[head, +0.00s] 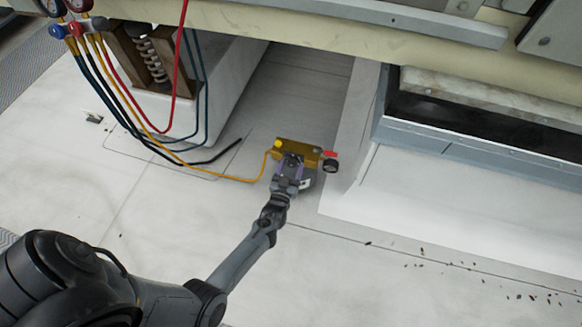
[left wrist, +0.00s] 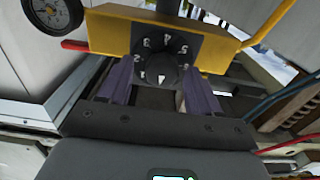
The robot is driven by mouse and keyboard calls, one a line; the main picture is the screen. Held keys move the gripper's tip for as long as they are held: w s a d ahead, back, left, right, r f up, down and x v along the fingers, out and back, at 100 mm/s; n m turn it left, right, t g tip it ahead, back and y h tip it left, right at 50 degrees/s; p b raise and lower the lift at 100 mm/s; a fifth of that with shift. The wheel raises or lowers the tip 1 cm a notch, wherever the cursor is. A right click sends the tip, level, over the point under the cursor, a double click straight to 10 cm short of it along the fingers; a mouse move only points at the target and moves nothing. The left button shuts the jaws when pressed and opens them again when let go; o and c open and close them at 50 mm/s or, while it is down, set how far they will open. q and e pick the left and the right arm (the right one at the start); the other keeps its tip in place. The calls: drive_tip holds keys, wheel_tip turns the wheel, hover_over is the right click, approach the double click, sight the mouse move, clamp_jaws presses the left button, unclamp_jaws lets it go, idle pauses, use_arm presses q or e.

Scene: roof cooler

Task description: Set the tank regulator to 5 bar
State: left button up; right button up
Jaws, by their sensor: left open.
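The tank regulator (head: 298,147) is a yellow block on the pale roof floor in the middle of the head view. It also shows at the top of the left wrist view (left wrist: 215,48). A white pointer mark on the knob faces the bottom of the picture. My left gripper (head: 289,168) is open at the regulator, with its purple fingers (left wrist: 158,84) on either side of the knob; contact cannot be told. A round gauge (left wrist: 52,12) sits beside the block, its reading unclear.
A red lever (head: 330,154) sticks out at the regulator's right end. A yellow hose (head: 225,179) runs left from it to the manifold gauges (head: 67,18). Dark and red hoses hang at the left. A metal-edged unit (head: 450,151) stands right. The floor in front is mostly clear.

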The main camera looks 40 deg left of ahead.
use_arm(q)
drive_tip(key=shift+a, duration=0.15)
drive_tip(key=c, duration=1)
drive_tip(key=shift+m, duration=0.3)
